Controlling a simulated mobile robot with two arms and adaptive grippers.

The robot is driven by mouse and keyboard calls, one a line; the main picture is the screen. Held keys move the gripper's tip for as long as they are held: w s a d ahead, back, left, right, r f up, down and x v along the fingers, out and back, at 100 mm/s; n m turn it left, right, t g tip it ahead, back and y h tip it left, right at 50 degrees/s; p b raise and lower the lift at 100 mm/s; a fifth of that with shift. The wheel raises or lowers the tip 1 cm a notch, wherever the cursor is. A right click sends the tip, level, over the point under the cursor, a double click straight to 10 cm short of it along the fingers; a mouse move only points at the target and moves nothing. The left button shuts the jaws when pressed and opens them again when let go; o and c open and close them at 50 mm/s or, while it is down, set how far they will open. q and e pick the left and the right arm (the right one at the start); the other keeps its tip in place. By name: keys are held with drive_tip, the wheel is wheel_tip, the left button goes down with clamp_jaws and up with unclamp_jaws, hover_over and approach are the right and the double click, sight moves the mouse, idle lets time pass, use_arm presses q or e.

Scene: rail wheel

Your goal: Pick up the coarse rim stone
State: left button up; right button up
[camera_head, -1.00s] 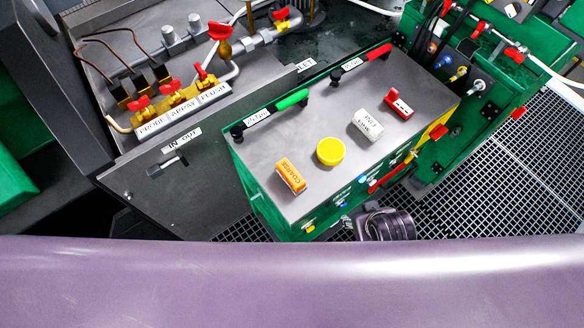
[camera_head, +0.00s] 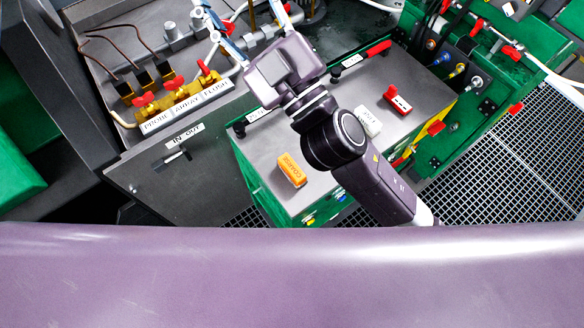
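The coarse rim stone, an orange block with a "COARSE" label (camera_head: 291,170), lies on the grey top of the green cabinet (camera_head: 262,165), near its front left edge. My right arm reaches up across the cabinet. Its gripper (camera_head: 240,18) is at the upper left, beyond the stone and apart from it, above the pipework. Its two fingers are spread, with nothing seen between them. The stone is in clear view to the left of the arm. My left gripper is not in view.
A white block (camera_head: 368,121) and a red-handled item (camera_head: 397,101) lie right of the arm on the cabinet. A red handle (camera_head: 378,48) is at its back edge. A valve manifold (camera_head: 180,98) stands at left. My arm hides the cabinet's middle.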

drive_tip(key=s+a+r+n+g+y, duration=0.2)
drive_tip(key=s+a+n+g+y, duration=0.6)
drive_tip(key=s+a+n+g, duration=0.5)
drive_tip(key=s+a+f+n+g+h, duration=0.2)
drive_tip(key=s+f+n+g+h, duration=0.3)
drive_tip(key=s+f+n+g, duration=0.5)
drive_tip(key=n+t+h, duration=0.5)
drive_tip(key=h, duration=1.3)
hover_over(292, 167)
wheel_tip(292, 167, down, 27)
drive_tip(key=shift+s, duration=0.15)
drive_tip(key=shift+d+f, duration=0.15)
drive_tip(key=shift+f, duration=0.2)
drive_tip(key=shift+f+p, duration=0.65)
drive_tip(key=shift+f, duration=0.2)
drive_tip(key=shift+f+p, duration=0.3)
drive_tip(key=shift+f, duration=0.1)
wheel_tip(292, 167, down, 4)
drive_tip(key=shift+r+p, duration=0.2)
drive_tip(key=shift+p, duration=0.6)
drive_tip(key=shift+f, duration=0.4)
